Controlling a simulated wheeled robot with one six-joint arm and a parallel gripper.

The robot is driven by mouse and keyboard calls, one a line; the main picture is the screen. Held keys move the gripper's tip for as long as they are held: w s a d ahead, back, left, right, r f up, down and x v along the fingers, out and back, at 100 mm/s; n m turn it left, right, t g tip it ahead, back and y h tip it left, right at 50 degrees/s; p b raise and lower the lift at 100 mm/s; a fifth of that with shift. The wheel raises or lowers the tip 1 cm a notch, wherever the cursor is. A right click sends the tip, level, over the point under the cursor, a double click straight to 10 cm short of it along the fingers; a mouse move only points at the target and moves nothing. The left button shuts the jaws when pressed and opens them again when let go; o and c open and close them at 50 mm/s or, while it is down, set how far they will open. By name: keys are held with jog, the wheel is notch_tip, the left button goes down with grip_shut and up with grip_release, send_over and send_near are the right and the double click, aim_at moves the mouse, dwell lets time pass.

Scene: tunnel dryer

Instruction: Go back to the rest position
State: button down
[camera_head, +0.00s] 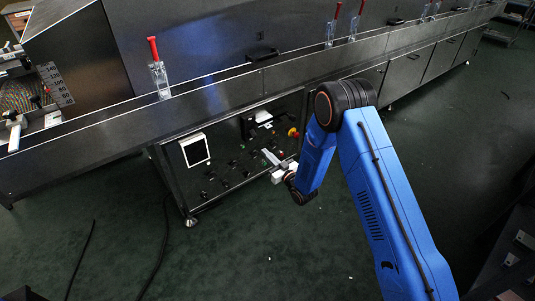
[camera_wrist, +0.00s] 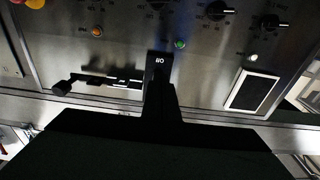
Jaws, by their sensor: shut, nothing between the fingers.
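My gripper (camera_head: 270,157) is shut and empty in the head view. It is at the lower right part of the control panel (camera_head: 215,178), with its tip toward the panel face. I cannot tell whether it touches the panel. In the wrist view my gripper (camera_wrist: 160,62) is a dark shape that rises from the bottom to the middle, over the panel. Its outline hides part of the panel. The panel appears turned over in the wrist view, with a green light (camera_wrist: 180,44), an orange light (camera_wrist: 97,32) and black knobs (camera_wrist: 218,12).
A white-framed screen (camera_head: 195,150) is on the panel's left side, and a red and yellow button (camera_head: 293,132) is near its right edge. Red-handled clamps (camera_head: 158,75) line the long metal ledge above. Dark cables (camera_head: 160,245) lie on the floor. The green floor in front is mostly open.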

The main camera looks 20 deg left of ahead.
jog(key=w+d+r+m+t+h, duration=0.1)
jog(key=w+d+r+h, duration=0.2)
jog(key=d+r, duration=0.45)
jog(key=w+d+r+m+h, duration=0.1)
jog(key=w+d+r+h, duration=0.2)
jog(key=d+r, duration=0.5)
jog(key=s+d+r+m+g+h, duration=0.1)
jog(key=s+d+r+m+h, duration=0.1)
jog(key=s+d+r, duration=0.4)
jog(key=s+d+r+m+h, duration=0.1)
jog(key=d+r+h, duration=0.2)
jog(key=d+r, duration=0.55)
jog(key=s+d+r+m+g+h, duration=0.2)
jog(key=s+d+r, duration=0.1)
jog(key=s+d, duration=0.65)
jog(key=s+d+r+m+g+h, duration=0.1)
jog(key=s+d+r, duration=0.1)
jog(key=s+d, duration=0.75)
jog(key=s+d+m+g, duration=0.1)
jog(key=s+d+g, duration=0.1)
jog(key=s, duration=1.1)
jog(key=s+d+f+m+g+h, duration=0.1)
jog(key=s+d, duration=0.1)
jog(key=s, duration=1)
jog(key=shift+s+f+g, duration=0.3)
jog(key=shift+s+g, duration=0.1)
